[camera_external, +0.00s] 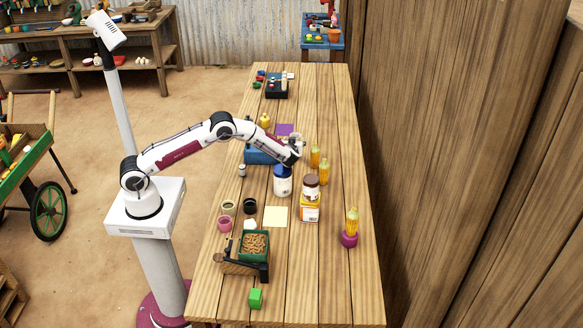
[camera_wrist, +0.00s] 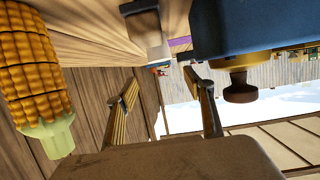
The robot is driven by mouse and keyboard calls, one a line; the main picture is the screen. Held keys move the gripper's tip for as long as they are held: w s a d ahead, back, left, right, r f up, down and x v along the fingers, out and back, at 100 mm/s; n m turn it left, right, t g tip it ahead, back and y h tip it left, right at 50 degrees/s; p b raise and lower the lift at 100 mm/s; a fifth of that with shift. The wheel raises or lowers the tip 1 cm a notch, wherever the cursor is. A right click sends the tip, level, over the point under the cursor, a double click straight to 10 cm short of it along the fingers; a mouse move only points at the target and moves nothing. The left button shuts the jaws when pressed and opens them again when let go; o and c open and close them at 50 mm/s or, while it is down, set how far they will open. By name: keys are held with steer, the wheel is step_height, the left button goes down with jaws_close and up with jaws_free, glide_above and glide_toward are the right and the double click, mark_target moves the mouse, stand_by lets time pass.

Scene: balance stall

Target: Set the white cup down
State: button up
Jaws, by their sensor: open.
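A small white thing (camera_external: 250,225), probably the white cup, stands on the table in the external view beside the pink cup (camera_external: 225,223). It is too small to make out clearly. My gripper (camera_external: 296,150) is well away from it, farther back over the table near the blue box. In the wrist view my gripper (camera_wrist: 161,80) has its two fingers wide apart with nothing held between them. I cannot make out a white cup in the wrist view.
Near my gripper are a blue-and-white jar (camera_external: 282,181), a blue box (camera_external: 260,153) and corn cobs (camera_external: 315,157); a cob (camera_wrist: 30,70) fills the wrist view's left. A brown-lidded jar (camera_external: 310,203) stands nearer. A pale yellow square (camera_external: 276,216) lies bare.

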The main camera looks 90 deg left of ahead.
steer(key=w+d+r+m+t+h, duration=0.25)
steer(key=w+d+r+t, duration=0.35)
steer(key=r, duration=0.4)
steer(key=w+d+r+m+t+h, duration=0.1)
steer(key=w+d+r+m+t, duration=0.3)
steer(key=d+r, duration=0.5)
steer(key=s+d+r+m+t+h, duration=0.1)
steer(key=s+d+r+m+h, duration=0.2)
steer(key=d+r, duration=0.45)
steer(key=s+d+r+m+t+h, duration=0.15)
steer(key=d+r+h, duration=0.3)
steer(key=d, duration=0.65)
steer(key=s+d+m+g+h, duration=0.1)
steer(key=s+d+m+h, duration=0.1)
steer(key=s+d, duration=0.65)
steer(key=s+d+m+g+h, duration=0.25)
steer(key=s+d, duration=0.25)
steer(key=s, duration=0.6)
steer(key=s+f+m+g, duration=0.1)
steer(key=s+f, duration=0.4)
steer(key=s, duration=0.7)
steer(key=s+f+m+g+y, duration=0.1)
steer(key=s+f, duration=0.3)
steer(key=s, duration=0.8)
steer(key=shift+s+f+g, duration=0.15)
steer(key=shift+f+g, duration=0.2)
steer(key=shift+g, duration=0.55)
